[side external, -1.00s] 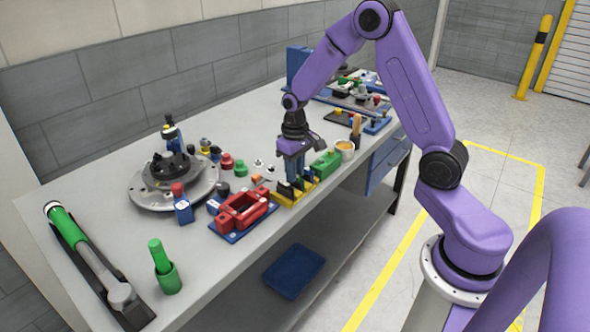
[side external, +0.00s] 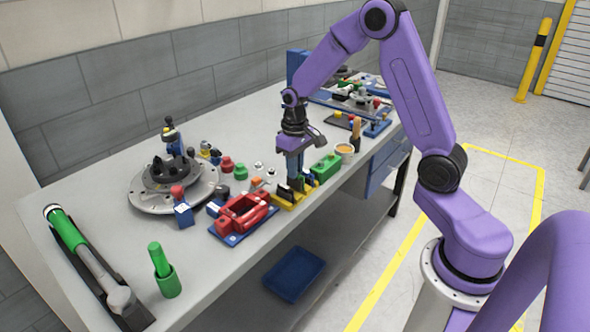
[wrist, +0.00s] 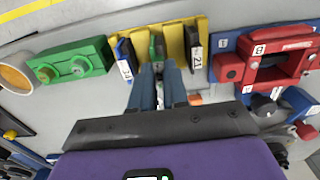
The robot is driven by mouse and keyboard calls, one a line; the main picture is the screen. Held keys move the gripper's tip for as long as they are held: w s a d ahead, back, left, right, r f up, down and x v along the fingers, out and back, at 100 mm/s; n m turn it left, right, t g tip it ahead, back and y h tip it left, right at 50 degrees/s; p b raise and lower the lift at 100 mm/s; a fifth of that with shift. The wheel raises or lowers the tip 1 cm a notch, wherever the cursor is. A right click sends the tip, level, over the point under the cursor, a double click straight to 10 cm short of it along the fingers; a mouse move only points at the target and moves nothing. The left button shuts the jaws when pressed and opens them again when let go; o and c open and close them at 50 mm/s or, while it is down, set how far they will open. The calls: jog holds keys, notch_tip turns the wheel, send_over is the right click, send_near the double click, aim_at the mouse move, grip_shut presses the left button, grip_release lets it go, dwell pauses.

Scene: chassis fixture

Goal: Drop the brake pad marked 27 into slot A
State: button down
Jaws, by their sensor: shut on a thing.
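A yellow rack (wrist: 181,38) holds upright pads side by side; it also shows in the side view (side external: 288,206). In the wrist view, a black pad with a white label (wrist: 195,58) stands at its right; the number looks like 27 or 21. A blue-and-black labelled pad (wrist: 124,60) stands at its left, and a green pad (wrist: 156,48) in the middle. My gripper (wrist: 160,66) is at the middle pad, its blue fingers shut on what appears to be this green pad, partly hidden. The red fixture (wrist: 268,73) is right of the rack; no slot marked A is readable.
A green block (wrist: 75,62) and a cup (wrist: 14,74) stand left of the rack in the wrist view. The front-left table has some bare room.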

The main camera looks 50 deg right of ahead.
jog(key=shift+r, duration=0.2)
jog(key=shift+r, duration=1.4)
jog(key=w+a+r+n, duration=0.3)
jog(key=a+n, duration=0.5)
jog(key=n, duration=0.1)
jog(key=w+a+r+n, duration=0.2)
jog(key=a+n, duration=0.6)
jog(key=n, duration=0.1)
jog(key=shift+w+a+f, duration=0.1)
jog(key=shift+f, duration=1.9)
jog(key=shift+f, duration=0.25)
jog(key=shift+f, duration=1.05)
